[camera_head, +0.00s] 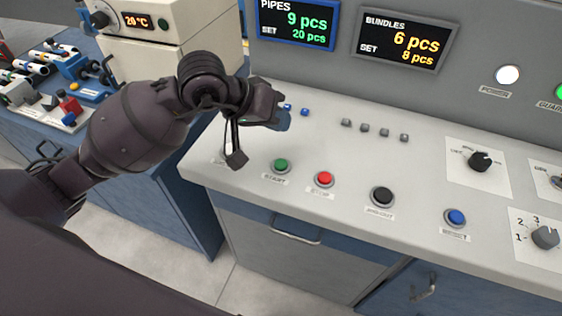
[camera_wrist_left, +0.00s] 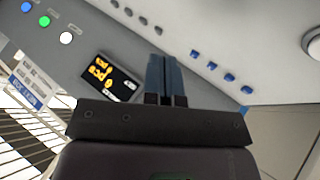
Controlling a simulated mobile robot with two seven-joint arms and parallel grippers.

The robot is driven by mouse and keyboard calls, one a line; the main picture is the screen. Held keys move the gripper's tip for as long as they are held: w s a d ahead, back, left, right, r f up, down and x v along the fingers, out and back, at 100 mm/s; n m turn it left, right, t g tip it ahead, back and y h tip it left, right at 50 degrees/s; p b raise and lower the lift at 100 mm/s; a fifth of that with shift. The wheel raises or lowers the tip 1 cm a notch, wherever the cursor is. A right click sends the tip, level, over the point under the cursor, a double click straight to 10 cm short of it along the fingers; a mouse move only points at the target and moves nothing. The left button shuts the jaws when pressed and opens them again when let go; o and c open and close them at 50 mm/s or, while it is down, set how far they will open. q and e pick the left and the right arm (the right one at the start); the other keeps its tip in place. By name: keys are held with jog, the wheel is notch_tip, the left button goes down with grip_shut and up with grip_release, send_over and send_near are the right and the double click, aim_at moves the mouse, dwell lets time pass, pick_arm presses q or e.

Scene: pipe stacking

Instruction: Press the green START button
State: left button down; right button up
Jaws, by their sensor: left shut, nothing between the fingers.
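The green START button (camera_head: 281,166) sits at the left end of the front row of buttons on the sloped grey console, with its label below it. It shows no contact with anything. My left gripper (camera_head: 284,120) is above the console, behind the START button in the head view. Its fingers look shut and empty; they also show in the left wrist view (camera_wrist_left: 165,75), pressed together, pointing across the console. The START button cannot be made out in the left wrist view. My right gripper is not in view.
A red button (camera_head: 324,179), a black button (camera_head: 382,196) and a blue button (camera_head: 456,217) continue the row to the right. Small blue (camera_head: 305,112) and grey (camera_head: 365,128) buttons lie behind. Two displays (camera_head: 405,39) stand on the upright panel. A beige machine (camera_head: 165,45) stands left.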

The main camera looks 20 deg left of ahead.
pick_arm(q)
jog(key=b, duration=0.3)
send_over(279, 162)
notch_tip(279, 162, down, 7)
jog(key=shift+f, duration=0.6)
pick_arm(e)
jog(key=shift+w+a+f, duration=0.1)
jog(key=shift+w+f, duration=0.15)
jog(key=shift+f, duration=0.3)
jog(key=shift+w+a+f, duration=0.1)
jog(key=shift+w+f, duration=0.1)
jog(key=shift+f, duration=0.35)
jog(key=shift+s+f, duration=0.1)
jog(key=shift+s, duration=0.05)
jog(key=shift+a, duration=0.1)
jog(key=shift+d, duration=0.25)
pick_arm(q)
jog(key=shift+b, duration=0.35)
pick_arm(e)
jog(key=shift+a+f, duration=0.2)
